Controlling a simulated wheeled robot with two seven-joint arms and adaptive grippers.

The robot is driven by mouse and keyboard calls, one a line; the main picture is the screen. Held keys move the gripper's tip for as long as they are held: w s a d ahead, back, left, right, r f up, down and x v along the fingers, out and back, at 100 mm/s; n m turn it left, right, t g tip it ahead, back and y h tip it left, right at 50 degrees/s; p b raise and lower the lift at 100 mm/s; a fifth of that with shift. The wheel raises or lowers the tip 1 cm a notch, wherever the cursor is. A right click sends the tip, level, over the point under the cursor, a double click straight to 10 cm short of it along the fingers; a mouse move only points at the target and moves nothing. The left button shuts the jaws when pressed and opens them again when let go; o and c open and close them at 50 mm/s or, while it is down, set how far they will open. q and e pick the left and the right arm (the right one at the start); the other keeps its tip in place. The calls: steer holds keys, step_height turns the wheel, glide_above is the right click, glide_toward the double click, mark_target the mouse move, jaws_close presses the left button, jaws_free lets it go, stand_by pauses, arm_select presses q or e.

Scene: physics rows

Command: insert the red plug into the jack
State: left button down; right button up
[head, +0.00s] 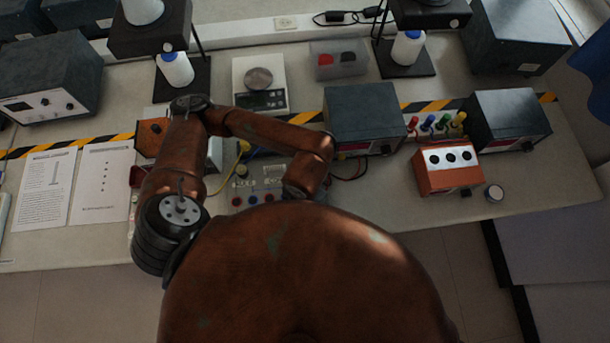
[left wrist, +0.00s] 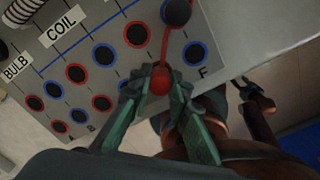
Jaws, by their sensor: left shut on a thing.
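In the left wrist view my left gripper (left wrist: 158,88) is shut on the red plug (left wrist: 160,78), which shows as a red rounded end between the green-grey fingertips. It is over the grey panel (left wrist: 225,22) near its edge, beside the blue-ringed jack (left wrist: 195,53) marked F. Whether a jack lies under the plug, or whether the plug touches the panel, I cannot tell. In the head view the panel (head: 238,188) is partly covered by my left arm, and the left gripper is hidden. My right gripper (left wrist: 244,86) shows small in the left wrist view; its jaw state is unclear.
Several red- and blue-ringed jacks, such as a red one (left wrist: 136,34), surround the fingers. In the head view a dark instrument box (head: 362,118) and an orange box (head: 447,170) stand to the right of the panel.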

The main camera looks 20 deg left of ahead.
arm_select(q)
steer(key=shift+f, duration=0.15)
steer(key=c, duration=1.7)
jaws_free()
steer(key=shift+c, duration=0.2)
steer(key=shift+o, duration=0.6)
steer(key=o, duration=0.3)
steer(key=shift+r+p, duration=2.2)
steer(key=shift+r, duration=1.1)
